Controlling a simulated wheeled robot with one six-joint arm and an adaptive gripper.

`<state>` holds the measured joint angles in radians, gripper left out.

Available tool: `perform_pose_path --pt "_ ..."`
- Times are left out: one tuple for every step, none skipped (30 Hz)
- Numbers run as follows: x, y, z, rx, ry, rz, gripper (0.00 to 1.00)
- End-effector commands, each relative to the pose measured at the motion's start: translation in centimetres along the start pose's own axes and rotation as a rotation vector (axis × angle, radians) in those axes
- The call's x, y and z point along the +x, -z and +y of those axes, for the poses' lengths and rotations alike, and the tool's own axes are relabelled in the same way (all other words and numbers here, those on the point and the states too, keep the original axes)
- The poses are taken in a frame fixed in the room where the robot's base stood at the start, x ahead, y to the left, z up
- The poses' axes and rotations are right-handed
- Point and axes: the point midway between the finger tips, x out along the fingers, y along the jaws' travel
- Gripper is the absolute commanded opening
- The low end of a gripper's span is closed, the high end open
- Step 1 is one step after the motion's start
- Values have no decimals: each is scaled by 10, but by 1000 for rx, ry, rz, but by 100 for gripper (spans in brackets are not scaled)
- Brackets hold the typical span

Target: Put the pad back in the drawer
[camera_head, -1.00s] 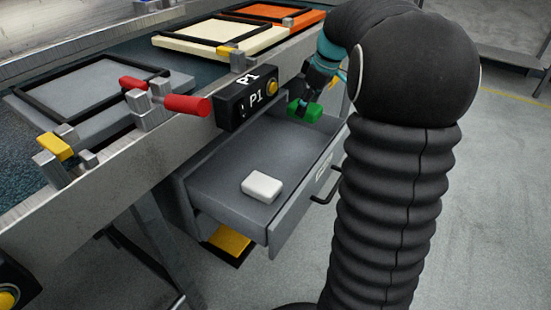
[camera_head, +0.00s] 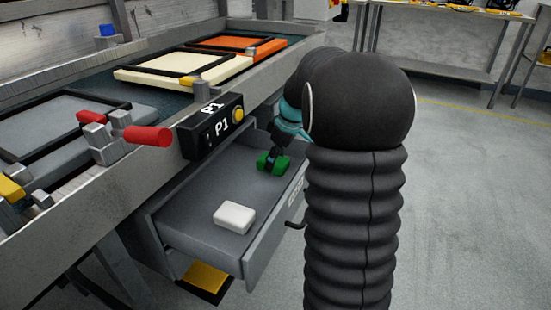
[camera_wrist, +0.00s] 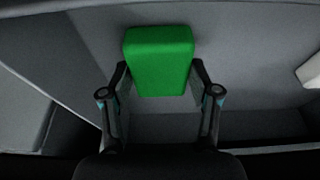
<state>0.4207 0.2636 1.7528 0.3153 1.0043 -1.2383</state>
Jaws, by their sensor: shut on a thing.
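The green pad (camera_head: 273,162) is held by my gripper (camera_head: 275,154) at the far end of the open grey drawer (camera_head: 180,209). The wrist view shows the green pad (camera_wrist: 160,62) between the two fingers of my gripper (camera_wrist: 161,85), which is shut on it. The pad is within the drawer's outline; I cannot tell whether it touches the drawer floor. A white block (camera_head: 235,217) lies on the drawer floor, nearer the front. Its edge also shows at the right of the wrist view (camera_wrist: 310,69).
The drawer sits under a bench with a metal rail (camera_head: 110,190). A black P1 box (camera_head: 211,128) and a red handle (camera_head: 147,136) stick out above the drawer. A yellow thing (camera_head: 206,277) lies below it. Open floor (camera_head: 460,200) is on the right.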

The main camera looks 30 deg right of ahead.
Motion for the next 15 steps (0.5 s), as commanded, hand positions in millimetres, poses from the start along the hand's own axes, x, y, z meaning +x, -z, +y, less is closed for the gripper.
perform_pose_path --pt "1 0 0 0 0 0 29" --pt "2 0 0 0 0 0 29" --pt "3 -1 0 0 0 0 29" --pt "4 -1 0 0 0 0 29" --pt "4 -1 0 0 0 0 64" --pt "3 -1 0 0 0 0 74" --pt "3 -1 0 0 0 0 81" --pt "3 -1 0 0 0 0 86" --pt "3 -1 0 0 0 0 86" --pt "3 -1 0 0 0 0 86" --pt "3 -1 0 0 0 0 86" --pt "3 -1 0 0 0 0 86" --pt "3 -1 0 0 0 0 86" --pt "3 -1 0 0 0 0 86" --pt "3 -1 0 0 0 0 86"
